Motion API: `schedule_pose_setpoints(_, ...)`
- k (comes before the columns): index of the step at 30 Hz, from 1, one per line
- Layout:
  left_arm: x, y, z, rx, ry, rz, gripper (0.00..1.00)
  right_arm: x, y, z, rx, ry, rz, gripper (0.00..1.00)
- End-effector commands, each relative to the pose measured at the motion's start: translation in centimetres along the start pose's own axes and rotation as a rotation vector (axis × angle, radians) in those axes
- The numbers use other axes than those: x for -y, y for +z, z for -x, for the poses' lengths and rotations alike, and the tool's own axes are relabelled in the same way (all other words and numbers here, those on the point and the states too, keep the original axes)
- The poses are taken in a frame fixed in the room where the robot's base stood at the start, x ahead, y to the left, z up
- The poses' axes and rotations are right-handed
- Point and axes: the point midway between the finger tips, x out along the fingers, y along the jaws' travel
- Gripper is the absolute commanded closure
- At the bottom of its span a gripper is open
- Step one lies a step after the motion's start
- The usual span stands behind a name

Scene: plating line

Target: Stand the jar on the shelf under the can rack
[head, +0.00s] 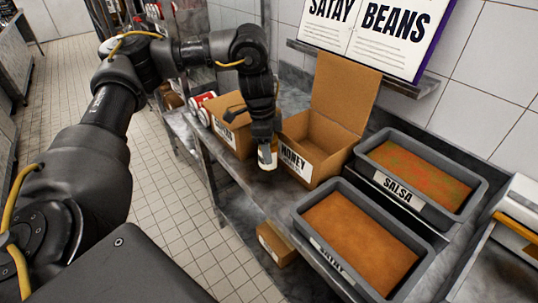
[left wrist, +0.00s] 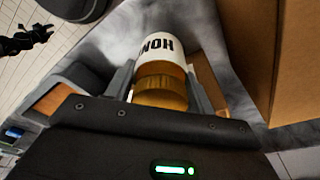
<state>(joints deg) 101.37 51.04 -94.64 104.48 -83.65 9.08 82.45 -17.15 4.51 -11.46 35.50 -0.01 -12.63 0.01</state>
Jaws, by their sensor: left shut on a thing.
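My left gripper (head: 265,138) is shut on a jar (head: 267,157) with a white label and holds it beside the open HONEY box, above the grey counter. In the left wrist view the jar (left wrist: 160,65) lies between the two fingers, with its golden-brown lid toward the gripper and part of the word HONEY on its label. Red and white cans (head: 203,106) show behind my left arm at the counter's far end. The can rack and the shelf under it cannot be made out clearly.
An open cardboard box (head: 328,155) labelled HONEY stands right of the jar, and another labelled box (head: 238,138) stands left. Two grey SALSA-side trays (head: 362,142) with orange-brown contents sit nearer. A small carton (head: 275,245) is below the counter. Tiled floor (head: 185,240) is clear at left.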

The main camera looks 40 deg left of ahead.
Motion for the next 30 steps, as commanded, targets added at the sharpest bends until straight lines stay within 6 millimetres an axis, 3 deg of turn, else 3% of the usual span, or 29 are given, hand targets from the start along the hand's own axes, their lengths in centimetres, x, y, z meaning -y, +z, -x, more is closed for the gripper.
schedule_pose_setpoints(7, 0.2, 0.5, -3.1, 0.001, 0.003, 0.002, 0.78, 0.0, 0.0, 0.0, -0.001, 0.000, 0.000, 0.64)
schedule_pose_setpoints(20, 0.2, 0.6, -3.7, 0.000, 0.001, 0.002, 0.78, 0.0, 0.0, -0.1, -0.001, 0.000, 0.000, 0.64)
schedule_pose_setpoints(21, 0.2, 0.6, -3.8, 0.001, 0.002, 0.002, 0.45, 0.0, 0.0, -0.1, -0.001, 0.000, 0.000, 0.64)
schedule_pose_setpoints(26, 0.2, 0.6, -3.7, 0.001, 0.001, 0.002, 0.25, 0.0, 0.0, -0.1, -0.001, 0.000, 0.000, 0.64)
schedule_pose_setpoints(30, 0.2, 0.6, -3.7, 0.001, 0.001, 0.002, 0.25, 0.0, 0.0, -0.1, -0.001, 0.000, 0.000, 0.64)
